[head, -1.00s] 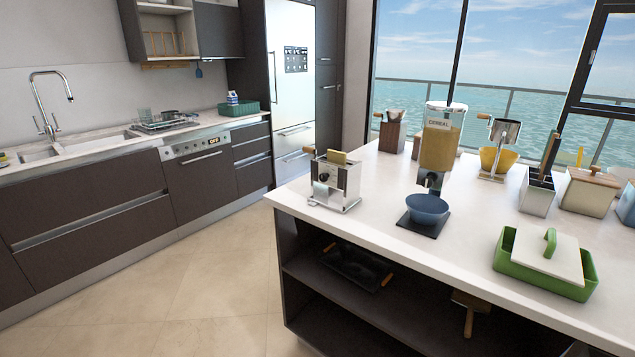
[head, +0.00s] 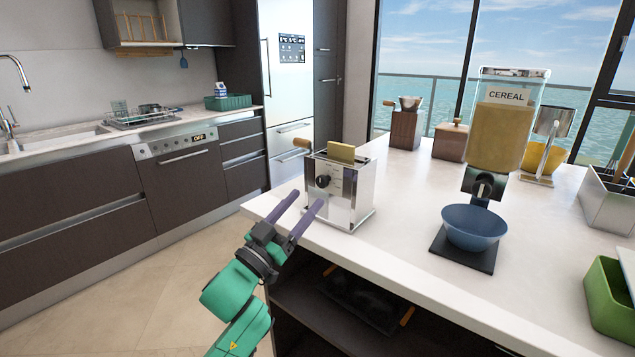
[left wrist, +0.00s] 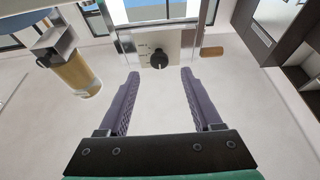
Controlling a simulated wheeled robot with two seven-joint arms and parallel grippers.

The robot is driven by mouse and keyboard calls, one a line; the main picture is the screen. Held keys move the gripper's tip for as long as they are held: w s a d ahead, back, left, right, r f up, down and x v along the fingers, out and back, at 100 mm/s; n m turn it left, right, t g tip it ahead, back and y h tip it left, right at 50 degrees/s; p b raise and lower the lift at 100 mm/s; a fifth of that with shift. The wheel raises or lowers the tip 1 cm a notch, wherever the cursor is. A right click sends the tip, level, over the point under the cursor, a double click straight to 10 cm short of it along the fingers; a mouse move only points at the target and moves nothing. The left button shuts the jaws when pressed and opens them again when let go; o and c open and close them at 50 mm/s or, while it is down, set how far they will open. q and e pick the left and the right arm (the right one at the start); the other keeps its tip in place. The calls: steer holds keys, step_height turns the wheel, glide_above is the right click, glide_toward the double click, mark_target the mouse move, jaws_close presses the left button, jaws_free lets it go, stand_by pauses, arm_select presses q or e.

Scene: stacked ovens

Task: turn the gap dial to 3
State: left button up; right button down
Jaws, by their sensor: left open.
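A shiny metal box machine (head: 341,186) with a wooden handle and a yellowish slab in its top slot stands at the island's near left corner. A black round dial (head: 323,181) with small markings is on its front face. The dial also shows in the left wrist view (left wrist: 158,60), ahead of and between the fingers; its markings are too small to read. My left gripper (head: 307,202) is open and empty, with its purple fingers just short of the machine's front, apart from the dial. My right gripper is not in view.
A cereal dispenser (head: 503,125) stands to the right, above a blue bowl (head: 475,227) on a dark base. A green dish (head: 610,296) is at the right edge. The white countertop (head: 400,205) is clear between machine and bowl.

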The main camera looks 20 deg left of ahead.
mark_target(320, 183)
arm_select(q)
steer(key=x, duration=0.5)
steer(key=shift+d+r, duration=0.1)
steer(key=shift+r, duration=0.1)
steer(key=shift+w+d, duration=0.1)
steer(key=shift+w, duration=0.25)
steer(key=shift+c, duration=0.7)
jaws_close()
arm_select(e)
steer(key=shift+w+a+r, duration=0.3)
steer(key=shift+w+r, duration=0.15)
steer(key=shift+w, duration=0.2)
